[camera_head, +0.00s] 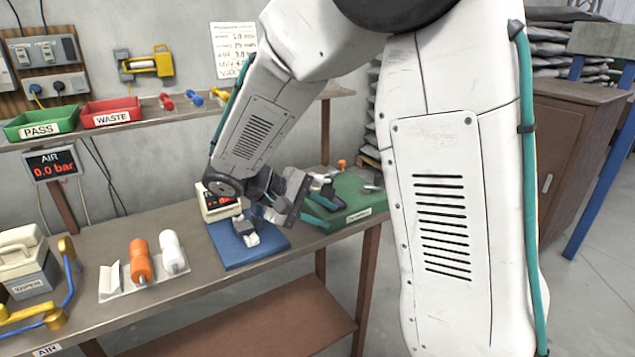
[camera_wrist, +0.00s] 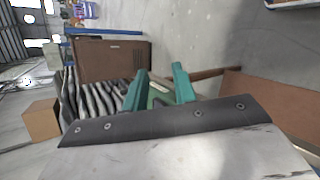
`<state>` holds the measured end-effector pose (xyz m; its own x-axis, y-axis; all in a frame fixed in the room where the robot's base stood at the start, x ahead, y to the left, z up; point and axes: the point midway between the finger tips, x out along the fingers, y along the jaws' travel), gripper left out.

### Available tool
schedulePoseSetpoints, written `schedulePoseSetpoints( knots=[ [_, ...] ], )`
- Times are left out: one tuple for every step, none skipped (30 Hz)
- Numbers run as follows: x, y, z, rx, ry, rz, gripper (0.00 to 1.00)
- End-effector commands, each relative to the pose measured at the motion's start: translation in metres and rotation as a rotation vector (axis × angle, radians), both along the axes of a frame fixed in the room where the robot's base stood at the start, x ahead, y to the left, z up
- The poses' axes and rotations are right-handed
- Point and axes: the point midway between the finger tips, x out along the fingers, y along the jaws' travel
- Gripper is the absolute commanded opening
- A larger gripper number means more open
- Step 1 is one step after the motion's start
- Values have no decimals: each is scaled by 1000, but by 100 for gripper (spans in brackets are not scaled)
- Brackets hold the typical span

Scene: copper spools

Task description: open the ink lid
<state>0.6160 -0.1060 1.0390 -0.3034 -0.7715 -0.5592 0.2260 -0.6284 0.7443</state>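I cannot pick out the ink lid for certain in either view. A blue mat (camera_head: 225,253) on the workbench carries a small grey and white device (camera_head: 246,231), partly overlapped by my wrist. My gripper (camera_head: 320,210) is to the right of this device, over the near edge of the green mat (camera_head: 350,213). In the wrist view my gripper's two teal fingers (camera_wrist: 160,88) stand apart with nothing held between them. The green mat shows beyond them, along with several grey sacks.
A white boxed unit with a red display (camera_head: 219,203) stands behind the blue mat. A labelled box (camera_head: 27,270) is farther left. Green (camera_head: 40,124) and red (camera_head: 110,113) trays sit on the shelf.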

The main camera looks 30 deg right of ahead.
Motion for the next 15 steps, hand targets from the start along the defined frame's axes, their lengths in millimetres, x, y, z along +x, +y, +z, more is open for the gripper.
schedulePoseSetpoints(
  knots=[
    [20, -2, -8, -83, 0, 22, 27],
    [33, -3, -10, -138, -13, 37, 27],
    [50, -4, -13, -212, -36, 57, 27],
    [63, -5, -14, -269, -59, 74, 27],
    [76, -5, -15, -322, -86, 90, 27],
    [91, -5, -15, -391, -130, 109, 27],
    [103, -5, -14, -439, -168, 125, 27],
    [112, -4, -12, -482, -207, 137, 27],
    [123, -4, -9, -531, -257, 151, 27],
    [128, -4, -7, -555, -284, 158, 27],
    [132, -5, -5, -569, -303, 162, 27],
    [134, -7, -4, -581, -318, 164, 27],
    [134, -10, -4, -585, -323, 164, 27],
    [134, -13, -4, -586, -324, 164, 27],
    [134, -19, -4, -586, -323, 163, 27]
  ],
)
